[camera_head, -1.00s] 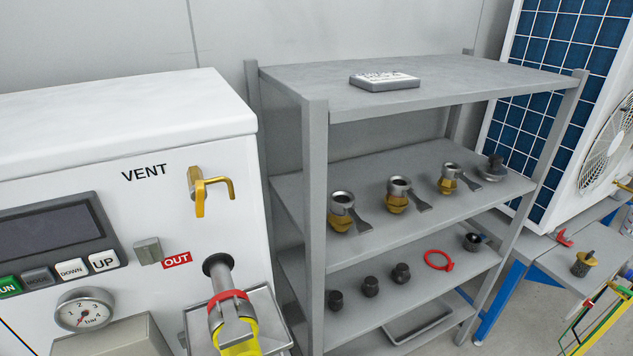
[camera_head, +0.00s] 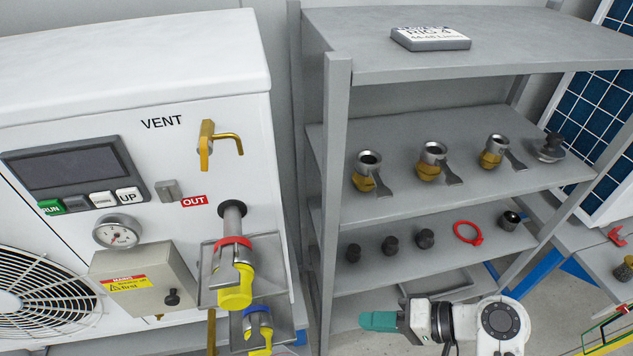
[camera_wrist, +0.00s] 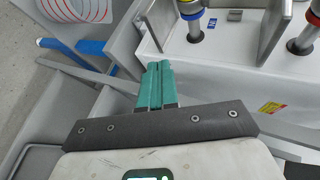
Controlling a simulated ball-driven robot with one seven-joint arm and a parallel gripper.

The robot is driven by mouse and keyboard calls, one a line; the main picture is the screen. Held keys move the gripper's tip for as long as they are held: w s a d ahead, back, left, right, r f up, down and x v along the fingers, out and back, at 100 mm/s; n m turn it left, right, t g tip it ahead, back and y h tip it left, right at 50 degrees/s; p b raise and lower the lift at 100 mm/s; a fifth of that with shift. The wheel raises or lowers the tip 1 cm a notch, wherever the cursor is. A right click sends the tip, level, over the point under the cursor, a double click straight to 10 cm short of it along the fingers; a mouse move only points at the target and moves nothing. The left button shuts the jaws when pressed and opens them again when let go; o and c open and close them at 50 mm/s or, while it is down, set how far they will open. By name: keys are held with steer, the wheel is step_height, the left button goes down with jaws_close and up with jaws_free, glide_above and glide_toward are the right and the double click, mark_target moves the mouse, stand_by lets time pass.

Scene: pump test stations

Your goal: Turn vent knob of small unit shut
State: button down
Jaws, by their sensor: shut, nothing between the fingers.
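The small unit (camera_head: 180,55) is a white cabinet at the left of the head view. Its vent knob (camera_head: 206,146) is a brass fitting with a bent lever pointing right, beside the VENT lettering on the front. My gripper (camera_head: 378,321) has teal fingers and is at the lower right, in front of the shelf's bottom, well below and right of the knob. In the wrist view its fingers (camera_wrist: 159,84) lie together, shut and empty. The vent knob does not show in the wrist view.
A pipe with a red collar (camera_head: 234,242) and one with a blue collar (camera_head: 257,316) stick out below the knob. A grey shelf (camera_head: 337,150) with several fittings stands at the right. A grey box with a black knob (camera_head: 172,297) is on the unit's lower front.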

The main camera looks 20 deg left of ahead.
steer(key=w+a+r+n+g+y+p, duration=0.15)
steer(key=a+r, duration=0.25)
steer(key=r, duration=0.5)
steer(key=w+a+r+n+g+y+p, duration=0.1)
steer(key=w+a+r+g+y, duration=0.15)
steer(key=r, duration=0.55)
steer(key=n+g+y, duration=0.1)
steer(key=n+g, duration=0.1)
steer(key=g, duration=0.4)
glide_toward(204, 154)
steer(key=f+p+x, duration=0.1)
steer(key=p+x, duration=0.5)
steer(key=shift+a+f, duration=0.35)
steer(key=shift+a, duration=0.2)
steer(key=shift+f, duration=0.15)
steer(key=shift+f+g+y+b, duration=0.1)
steer(key=shift+g+y+b, duration=0.3)
steer(key=shift+b, duration=0.85)
